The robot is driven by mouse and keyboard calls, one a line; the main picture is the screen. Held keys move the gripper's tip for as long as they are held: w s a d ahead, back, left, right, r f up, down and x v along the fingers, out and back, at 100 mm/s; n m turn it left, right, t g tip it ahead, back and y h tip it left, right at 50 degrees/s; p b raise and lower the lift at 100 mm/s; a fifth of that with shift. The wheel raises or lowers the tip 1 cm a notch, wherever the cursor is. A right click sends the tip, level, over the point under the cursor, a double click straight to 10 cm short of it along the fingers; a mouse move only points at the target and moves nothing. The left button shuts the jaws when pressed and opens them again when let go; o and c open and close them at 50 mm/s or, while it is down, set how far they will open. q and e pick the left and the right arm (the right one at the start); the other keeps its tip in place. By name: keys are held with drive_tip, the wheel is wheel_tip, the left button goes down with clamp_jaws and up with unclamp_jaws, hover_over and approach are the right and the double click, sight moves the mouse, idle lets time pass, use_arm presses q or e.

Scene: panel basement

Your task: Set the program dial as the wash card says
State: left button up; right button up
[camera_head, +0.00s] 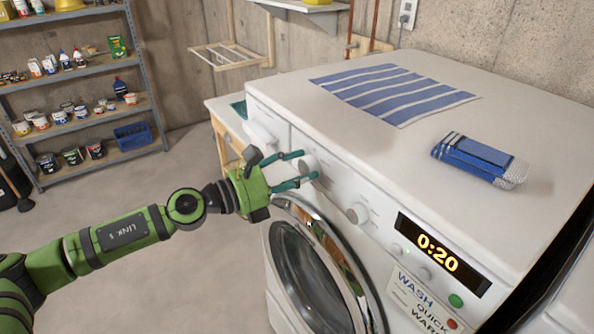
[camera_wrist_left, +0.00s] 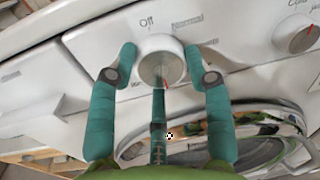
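The wash card (camera_head: 424,302) on the washer's front reads "WASH", "QUICK" and "WARM", with a red dot at its lower right. The program dial (camera_wrist_left: 160,62) is a round white knob on the control panel. "Off" is printed above it, and a red mark shows at its lower edge. In the head view the dial (camera_head: 309,162) is partly covered by my left gripper (camera_head: 306,165). In the left wrist view my left gripper (camera_wrist_left: 161,52) is open, one teal finger on each side of the dial, very close; contact is not clear. My right gripper is out of view.
The round door (camera_head: 318,268) is below.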

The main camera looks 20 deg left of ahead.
use_arm(q)
drive_tip(key=o, duration=0.4)
drive_tip(key=shift+s+f, duration=0.1)
drive_tip(key=shift+f, duration=0.3)
drive_tip(key=shift+r, duration=0.15)
drive_tip(key=v, duration=1.1)
drive_tip(key=shift+s+a, duration=0.25)
drive_tip(key=shift+s, duration=0.05)
drive_tip(key=shift+a, duration=0.1)
